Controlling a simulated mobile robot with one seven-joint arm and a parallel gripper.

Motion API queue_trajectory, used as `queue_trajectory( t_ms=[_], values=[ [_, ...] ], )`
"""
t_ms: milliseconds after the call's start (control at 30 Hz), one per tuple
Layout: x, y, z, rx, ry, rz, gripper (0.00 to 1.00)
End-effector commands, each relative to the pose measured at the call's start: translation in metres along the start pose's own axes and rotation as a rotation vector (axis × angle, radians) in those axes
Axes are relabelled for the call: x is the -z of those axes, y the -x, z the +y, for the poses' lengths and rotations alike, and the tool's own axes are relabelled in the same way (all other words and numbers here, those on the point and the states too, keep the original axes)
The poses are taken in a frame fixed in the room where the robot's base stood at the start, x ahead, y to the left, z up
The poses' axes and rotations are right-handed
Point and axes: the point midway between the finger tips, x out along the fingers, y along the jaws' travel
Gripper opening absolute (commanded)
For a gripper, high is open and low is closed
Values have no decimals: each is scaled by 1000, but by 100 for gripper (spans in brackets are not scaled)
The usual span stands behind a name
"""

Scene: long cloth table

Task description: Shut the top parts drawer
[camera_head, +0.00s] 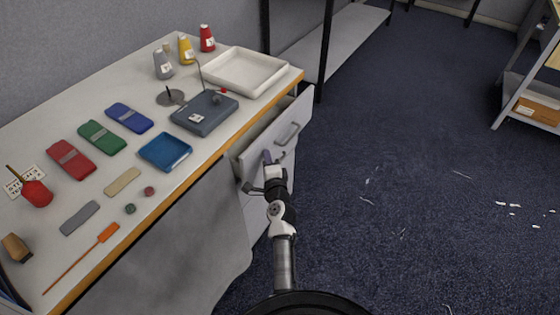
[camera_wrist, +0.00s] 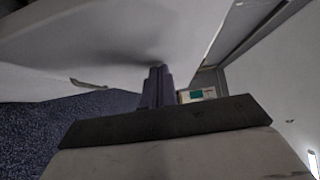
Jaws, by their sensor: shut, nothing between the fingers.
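The top parts drawer (camera_head: 284,122) is a pale grey drawer under the right end of the table. It stands pulled out, with its front away from the table edge and its interior partly showing. Its bar handle (camera_head: 288,133) is on the outer face. My gripper (camera_head: 267,157) is shut and empty, low beside the drawer front at its left part. In the wrist view the dark fingers (camera_wrist: 157,86) are together, close to a pale panel (camera_wrist: 120,40). I cannot tell whether they touch it. A handle (camera_wrist: 89,84) shows at the left there.
The table (camera_head: 215,165) holds a white tray (camera_head: 244,70), a dark grey device (camera_head: 204,112), a blue tray (camera_head: 165,152) and several small tools and cones. A shelf rack (camera_head: 345,40) stands behind. The dark carpet (camera_head: 430,150) to the right is mostly clear.

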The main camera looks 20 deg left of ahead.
Motion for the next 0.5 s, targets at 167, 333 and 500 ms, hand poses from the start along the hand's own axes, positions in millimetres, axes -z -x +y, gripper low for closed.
queue_trajectory(
  t_ms=[167, 333, 500],
  values=[
    [-8, -7, 0, 0, 0, -2, 0],
    [-9, -9, 0, -1, 0, 0, 0],
    [-9, -9, 1, 0, 0, 0, 0]
  ],
)
